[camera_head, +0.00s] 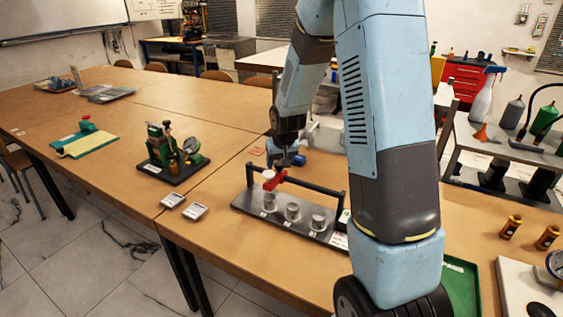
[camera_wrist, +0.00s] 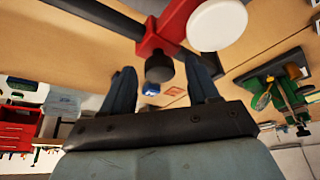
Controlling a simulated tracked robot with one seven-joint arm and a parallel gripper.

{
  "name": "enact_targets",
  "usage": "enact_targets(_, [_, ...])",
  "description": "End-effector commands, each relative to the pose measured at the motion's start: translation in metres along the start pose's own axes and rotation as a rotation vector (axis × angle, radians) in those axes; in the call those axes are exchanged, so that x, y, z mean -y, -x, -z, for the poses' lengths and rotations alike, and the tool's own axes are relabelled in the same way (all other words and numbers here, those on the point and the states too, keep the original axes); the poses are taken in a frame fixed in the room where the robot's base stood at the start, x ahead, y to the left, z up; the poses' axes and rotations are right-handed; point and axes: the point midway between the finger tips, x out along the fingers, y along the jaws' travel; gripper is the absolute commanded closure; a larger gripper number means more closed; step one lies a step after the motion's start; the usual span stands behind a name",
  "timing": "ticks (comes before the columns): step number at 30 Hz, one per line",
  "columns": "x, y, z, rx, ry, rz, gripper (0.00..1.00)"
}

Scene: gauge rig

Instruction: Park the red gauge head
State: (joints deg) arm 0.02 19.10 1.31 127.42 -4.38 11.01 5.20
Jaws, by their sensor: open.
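The red gauge head (camera_head: 272,182) sits on the dark rail (camera_head: 318,187) of the gauge rig, toward its left end. The rig's dark base (camera_head: 247,206) carries three silver cylinders (camera_head: 292,211) in a row, the left one beneath the head. In the wrist view the red head (camera_wrist: 150,42) shows with a white disc (camera_wrist: 217,24) and a dark knob (camera_wrist: 159,68). My gripper (camera_head: 289,160) is over the rig, just above and behind the head. Its fingers (camera_wrist: 160,72) are apart; the knob shows between their tips. I cannot tell whether they touch it.
Orange bottles (camera_head: 511,227) stand at the right.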

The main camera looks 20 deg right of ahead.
Motion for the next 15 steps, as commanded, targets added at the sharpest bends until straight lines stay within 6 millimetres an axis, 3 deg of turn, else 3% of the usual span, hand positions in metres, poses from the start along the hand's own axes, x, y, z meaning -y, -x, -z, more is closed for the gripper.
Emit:
enact_targets(2, [-0.0001, 0.0001, 0.0001, 0.000, 0.000, 0.000, 0.43])
enact_targets(15, [-0.0005, 0.0002, 0.0000, 0.000, -0.001, 0.000, 0.85])
